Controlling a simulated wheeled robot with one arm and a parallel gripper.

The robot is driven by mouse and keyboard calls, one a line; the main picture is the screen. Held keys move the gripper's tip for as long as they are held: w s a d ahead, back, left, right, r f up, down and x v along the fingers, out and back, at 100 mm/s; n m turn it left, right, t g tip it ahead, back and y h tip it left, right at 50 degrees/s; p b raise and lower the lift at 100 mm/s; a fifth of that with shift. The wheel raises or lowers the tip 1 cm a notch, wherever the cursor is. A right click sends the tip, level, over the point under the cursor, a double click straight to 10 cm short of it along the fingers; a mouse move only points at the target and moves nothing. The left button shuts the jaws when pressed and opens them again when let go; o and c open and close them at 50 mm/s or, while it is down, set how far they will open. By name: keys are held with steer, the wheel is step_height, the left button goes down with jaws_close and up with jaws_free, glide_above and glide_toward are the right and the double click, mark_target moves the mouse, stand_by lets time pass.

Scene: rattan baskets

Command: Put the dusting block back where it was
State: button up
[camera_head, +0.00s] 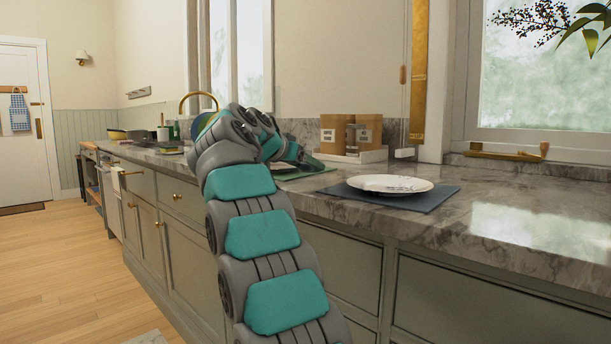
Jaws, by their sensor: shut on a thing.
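My arm rises from the bottom of the head view, bends over, and comes down toward the counter (440,225). My gripper (305,161) is at its far end, low over the counter near a green mat (312,171), and only partly shows. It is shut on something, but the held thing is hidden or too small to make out. I cannot pick out the dusting block anywhere in this view.
A white plate (390,184) lies on a dark blue mat (430,200) right of my gripper. Brown boxes (368,132) stand in a white tray (372,156) behind. Pans (118,134) and dark items are far left. The counter's right side is clear.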

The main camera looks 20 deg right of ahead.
steer(key=shift+f, duration=1.4)
steer(key=shift+f+b, duration=0.15)
steer(key=shift+b, duration=0.25)
steer(key=o, duration=1.5)
steer(key=shift+c, duration=0.2)
steer(key=shift+r+p, duration=0.35)
steer(key=b+v, duration=0.1)
steer(key=v, duration=1.1)
steer(key=shift+f, duration=0.1)
